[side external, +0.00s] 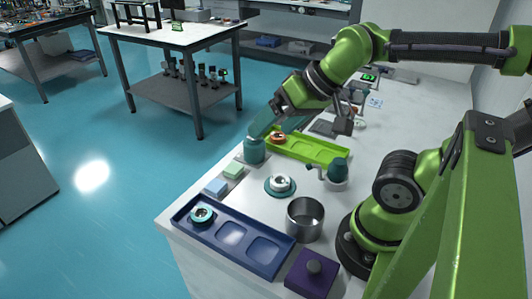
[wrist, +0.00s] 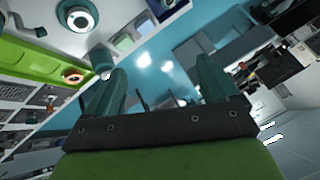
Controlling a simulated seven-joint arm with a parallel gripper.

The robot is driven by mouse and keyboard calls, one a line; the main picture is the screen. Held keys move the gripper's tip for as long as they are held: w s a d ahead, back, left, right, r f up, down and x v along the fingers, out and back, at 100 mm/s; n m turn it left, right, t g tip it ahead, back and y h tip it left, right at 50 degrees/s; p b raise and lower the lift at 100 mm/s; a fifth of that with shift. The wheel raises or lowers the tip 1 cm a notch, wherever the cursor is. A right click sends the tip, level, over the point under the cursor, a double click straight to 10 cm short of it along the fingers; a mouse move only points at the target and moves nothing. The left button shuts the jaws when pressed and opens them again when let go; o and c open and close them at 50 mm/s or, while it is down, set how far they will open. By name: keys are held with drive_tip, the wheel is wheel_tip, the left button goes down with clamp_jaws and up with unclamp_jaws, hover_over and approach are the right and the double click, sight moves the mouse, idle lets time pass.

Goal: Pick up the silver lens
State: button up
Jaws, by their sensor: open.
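The silver lens (side external: 281,182), a small pale ring, sits on a round teal dish (side external: 270,191) in the middle of the white table. In the wrist view the silver lens (wrist: 79,17) shows near the top left edge. My gripper (side external: 279,124) is open and empty, with its teal fingers apart. It is above the far part of the table, beyond the lens and near the green tray. In the wrist view my gripper's fingers (wrist: 160,88) have nothing between them but distant floor and furniture.
A green tray (side external: 318,150) holds an orange-ringed lens (side external: 278,138). A teal jar (side external: 254,151) stands at the table's left edge, close to my gripper in the picture. A blue tray (side external: 184,212) holds a teal-ringed lens (side external: 202,215). A metal pot (side external: 305,220) and purple box (side external: 312,277) stand nearer.

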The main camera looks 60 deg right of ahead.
drive_tip(key=w+d+f+n+g+h, duration=0.1)
drive_tip(key=w+d+f+g, duration=0.2)
drive_tip(key=d+f, duration=0.2)
drive_tip(key=n+g+h, duration=0.1)
drive_tip(key=n+g, duration=0.3)
drive_tip(key=n, duration=0.6)
hover_over(281, 180)
wheel_tip(281, 180, down, 2)
drive_tip(key=f, duration=1.1)
drive_tip(key=shift+s+d, duration=0.2)
drive_tip(key=shift+s, duration=0.05)
drive_tip(key=shift+w+a+f, duration=0.1)
drive_tip(key=shift+f, duration=1.3)
drive_tip(key=shift+w+a+f, duration=0.1)
drive_tip(key=shift+f, duration=1.3)
